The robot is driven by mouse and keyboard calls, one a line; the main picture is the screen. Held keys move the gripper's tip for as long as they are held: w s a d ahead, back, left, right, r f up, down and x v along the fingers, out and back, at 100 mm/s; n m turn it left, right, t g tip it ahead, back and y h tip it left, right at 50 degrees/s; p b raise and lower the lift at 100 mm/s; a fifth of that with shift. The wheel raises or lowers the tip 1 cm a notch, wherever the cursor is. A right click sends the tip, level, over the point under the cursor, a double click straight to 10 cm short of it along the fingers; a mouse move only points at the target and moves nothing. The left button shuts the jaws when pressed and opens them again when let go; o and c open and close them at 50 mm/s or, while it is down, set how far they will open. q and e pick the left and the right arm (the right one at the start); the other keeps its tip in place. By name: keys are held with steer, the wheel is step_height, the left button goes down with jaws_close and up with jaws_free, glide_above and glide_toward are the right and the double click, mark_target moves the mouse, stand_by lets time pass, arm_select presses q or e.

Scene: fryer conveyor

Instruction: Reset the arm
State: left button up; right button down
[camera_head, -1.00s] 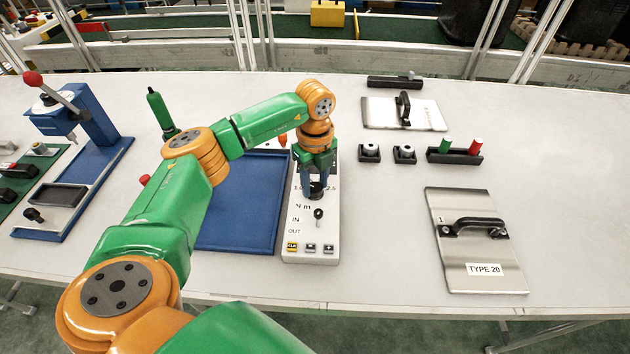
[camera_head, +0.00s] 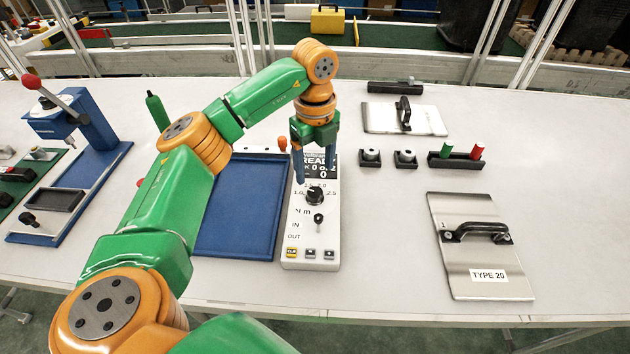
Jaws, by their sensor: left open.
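My left arm (camera_head: 262,95) is green and orange and comes in from the lower left. My left gripper (camera_head: 314,180) is open and empty, its two blue fingers pointing down above a white device (camera_head: 302,240). The device has a dark display reading READY, a black round knob (camera_head: 314,196), a small toggle and several buttons. The fingertips show near the display and knob, apart from each other, with the knob visible below them. My right gripper is not in view.
A blue tray (camera_head: 240,247) lies left of the device. A blue press (camera_head: 75,135) with a red-knobbed lever stands at the far left. Right are metal plates with handles (camera_head: 470,262), small black holders (camera_head: 405,158) and a rack (camera_head: 455,160) with green and red pegs.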

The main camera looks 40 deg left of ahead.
arm_select(q)
steer(key=shift+r, duration=0.3)
